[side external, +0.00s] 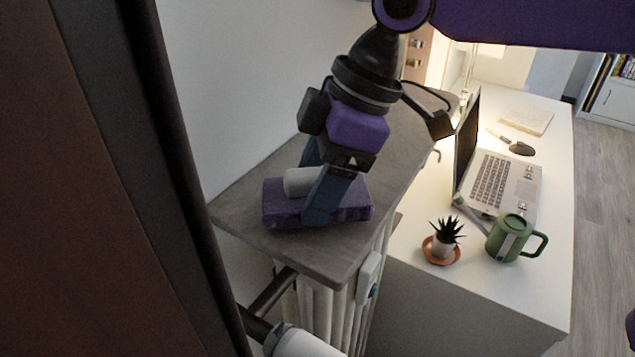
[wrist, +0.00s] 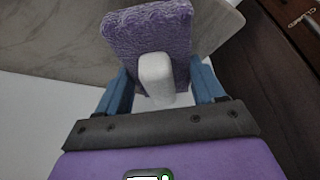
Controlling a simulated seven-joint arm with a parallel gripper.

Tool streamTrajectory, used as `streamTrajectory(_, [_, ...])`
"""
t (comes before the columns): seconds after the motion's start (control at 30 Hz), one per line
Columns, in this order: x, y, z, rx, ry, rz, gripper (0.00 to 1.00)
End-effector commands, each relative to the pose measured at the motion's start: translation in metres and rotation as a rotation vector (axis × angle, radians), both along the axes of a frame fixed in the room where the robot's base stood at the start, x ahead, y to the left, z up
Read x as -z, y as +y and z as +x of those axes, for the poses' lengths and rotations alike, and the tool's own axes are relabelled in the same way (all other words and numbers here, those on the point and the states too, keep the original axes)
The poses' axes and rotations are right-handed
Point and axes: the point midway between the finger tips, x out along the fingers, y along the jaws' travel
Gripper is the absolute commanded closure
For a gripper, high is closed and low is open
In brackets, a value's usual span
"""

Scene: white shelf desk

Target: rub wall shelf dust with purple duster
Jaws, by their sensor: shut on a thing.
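The purple duster (side external: 347,205) has a fuzzy purple pad and a light grey, rounded handle (side external: 299,182). It rests on the grey wall shelf (side external: 270,240), near its front end. My gripper (side external: 322,200) has blue fingers and reaches down over the duster, shut on its handle. In the wrist view the purple pad (wrist: 150,32) lies beyond the fingers, and the pale handle (wrist: 157,78) sits between them. The shelf (wrist: 60,45) also shows there. I cannot make out any dust on the shelf, and the pad hides the surface under it.
A white radiator (side external: 360,300) stands below the shelf. The white desk (side external: 420,295) to the right holds a small plant (side external: 444,240), a green mug (side external: 508,240), a laptop (side external: 495,180) and a mouse (side external: 522,148). A wall borders the shelf at left. The shelf beyond the duster looks clear.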

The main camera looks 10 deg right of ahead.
Motion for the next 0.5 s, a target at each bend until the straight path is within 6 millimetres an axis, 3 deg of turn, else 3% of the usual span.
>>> streamTrajectory(0.5, [-0.043, -0.001, 0.002, 0.003, -0.006, 0.005, 0.67])
